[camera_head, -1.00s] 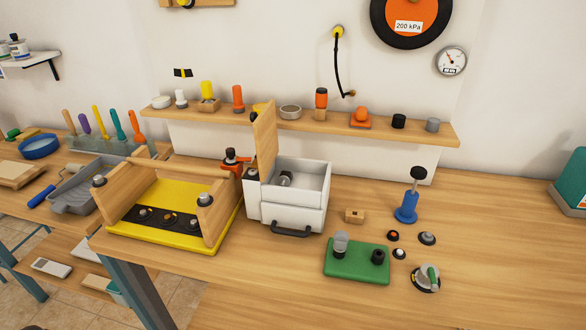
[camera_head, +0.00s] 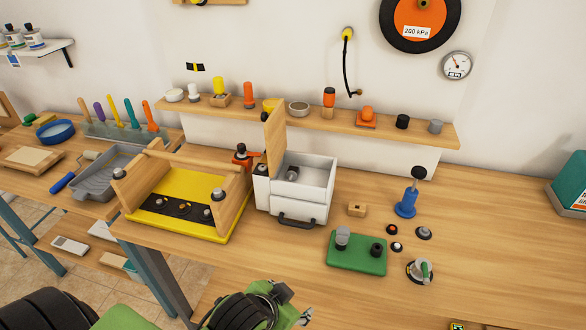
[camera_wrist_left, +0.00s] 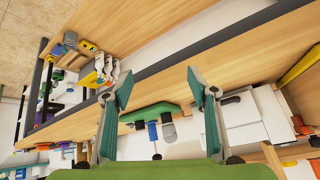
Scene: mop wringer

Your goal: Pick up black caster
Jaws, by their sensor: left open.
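A green block (camera_head: 345,262) lies on the workbench with two upright pieces on it. The right one is a short black cylinder (camera_head: 377,249), which may be the black caster; the left one is a grey-topped piece (camera_head: 342,237). A small dark and grey piece (camera_head: 292,174) lies in the white box. My left gripper (camera_wrist_left: 159,75) is open and empty in the left wrist view, with the green block (camera_wrist_left: 150,112) showing beyond, between its fingers. In the head view my left gripper (camera_head: 292,302) is low, in front of the bench edge, apart from the block. My right gripper does not show.
The white box (camera_head: 300,205) has a raised wooden lid. A yellow tray (camera_head: 230,228) with wooden sides stands left of it. A blue plunger (camera_head: 405,208), small knobs and a grey dial (camera_head: 420,271) stand near the block.

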